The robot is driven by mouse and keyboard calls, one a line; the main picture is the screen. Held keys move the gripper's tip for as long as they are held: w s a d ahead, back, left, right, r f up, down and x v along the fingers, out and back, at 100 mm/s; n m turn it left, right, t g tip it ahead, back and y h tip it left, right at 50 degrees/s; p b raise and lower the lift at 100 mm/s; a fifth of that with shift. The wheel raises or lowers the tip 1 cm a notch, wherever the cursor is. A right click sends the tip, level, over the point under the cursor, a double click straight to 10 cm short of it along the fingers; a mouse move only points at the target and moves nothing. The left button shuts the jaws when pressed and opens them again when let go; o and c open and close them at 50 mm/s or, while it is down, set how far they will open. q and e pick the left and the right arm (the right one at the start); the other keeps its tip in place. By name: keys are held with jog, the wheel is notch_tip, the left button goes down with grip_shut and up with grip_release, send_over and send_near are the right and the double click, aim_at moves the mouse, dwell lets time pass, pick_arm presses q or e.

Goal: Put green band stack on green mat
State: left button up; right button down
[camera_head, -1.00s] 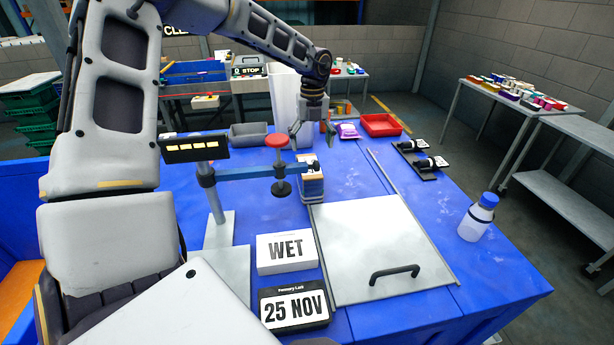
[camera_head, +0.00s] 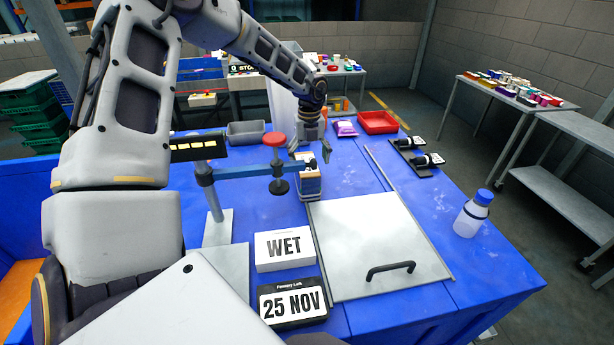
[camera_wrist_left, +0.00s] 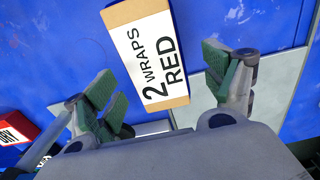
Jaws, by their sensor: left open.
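My left gripper (camera_head: 309,150) is open and points down over the blue table, above a small cream-topped block (camera_head: 310,180) beside the blue clamp arm. In the left wrist view, the open fingers with green pads (camera_wrist_left: 165,92) straddle a white card with tan ends (camera_wrist_left: 150,55), which reads "2 WRAPS RED". Nothing is seen held between the fingers. I cannot pick out a green band stack or a green mat for certain; the small coloured items on the side tables are too small to tell. My right gripper is not in view.
A grey lidded panel (camera_head: 375,235), a WET sign (camera_head: 284,249), a date sign (camera_head: 292,303) and a bottle (camera_head: 473,215) are nearer. A red tray (camera_head: 378,121) is behind. Coloured items cover the right table (camera_head: 515,88).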

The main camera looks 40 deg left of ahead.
pick_arm(q)
jog(key=shift+f, duration=1.05)
jog(key=shift+a+f+p, duration=0.25)
jog(key=shift+f+p, duration=0.1)
jog(key=shift+f, duration=0.3)
jog(key=shift+a+f+p, duration=0.2)
jog(key=shift+f+p, duration=0.15)
jog(key=shift+f, duration=0.3)
jog(key=shift+f+p, duration=0.3)
jog(key=shift+f, duration=1)
jog(key=shift+c, duration=0.3)
jog(key=shift+w, duration=0.1)
jog(key=c, duration=1.4)
jog(key=shift+c, duration=0.2)
jog(key=shift+r, duration=0.15)
